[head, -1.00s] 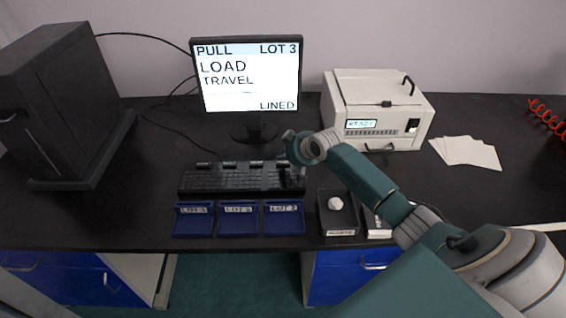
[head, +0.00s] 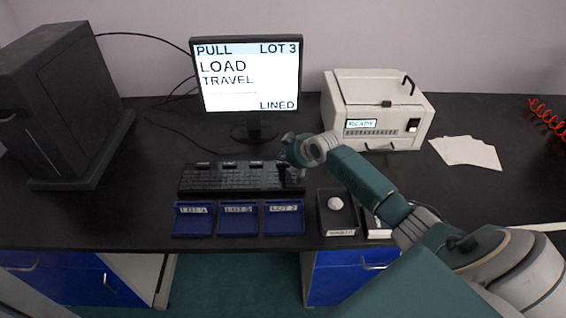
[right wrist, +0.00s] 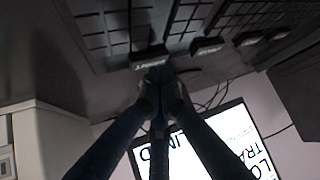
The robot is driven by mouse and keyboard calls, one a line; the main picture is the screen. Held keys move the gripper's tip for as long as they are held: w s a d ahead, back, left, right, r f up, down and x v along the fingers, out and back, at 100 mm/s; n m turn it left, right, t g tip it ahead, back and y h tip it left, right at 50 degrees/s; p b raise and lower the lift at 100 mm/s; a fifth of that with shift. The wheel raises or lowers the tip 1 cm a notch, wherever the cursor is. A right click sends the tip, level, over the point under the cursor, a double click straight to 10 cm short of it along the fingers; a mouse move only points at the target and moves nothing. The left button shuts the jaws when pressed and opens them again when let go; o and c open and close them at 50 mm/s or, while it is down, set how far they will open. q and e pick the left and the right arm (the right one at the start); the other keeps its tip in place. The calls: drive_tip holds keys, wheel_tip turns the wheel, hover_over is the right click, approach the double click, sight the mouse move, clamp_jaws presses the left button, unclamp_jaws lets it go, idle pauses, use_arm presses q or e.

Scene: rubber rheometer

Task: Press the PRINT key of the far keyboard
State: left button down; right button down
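The black keyboard (head: 225,181) lies in front of the monitor, with a row of raised labelled keys along its back edge. My right gripper (head: 288,172) is over the keyboard's right end and hides part of that row. In the right wrist view the gripper (right wrist: 160,78) has its fingers together, with nothing seen between them. The tips are at or very close to a raised labelled key (right wrist: 149,58), whose label is too blurred to read surely. I cannot tell whether they touch it. My left gripper is not in view.
The monitor (head: 248,80) behind the keyboard reads PULL, LOT 3, LOAD, TRAVEL, LINED. Blue lot trays (head: 238,229) stand in front. A dark tray (head: 337,223) holds a white piece. A beige printer-like machine (head: 376,112) reads READY. A dark cabinet (head: 55,110) stands left.

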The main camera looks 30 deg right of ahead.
sight(284, 164)
drive_tip(key=shift+f, duration=0.45)
idle(0.7)
drive_tip(key=shift+r+p, duration=0.7)
drive_tip(key=shift+r, duration=0.15)
wheel_tip(284, 164, up, 5)
drive_tip(key=p, duration=0.5)
drive_tip(key=shift+r, duration=0.1)
idle(0.6)
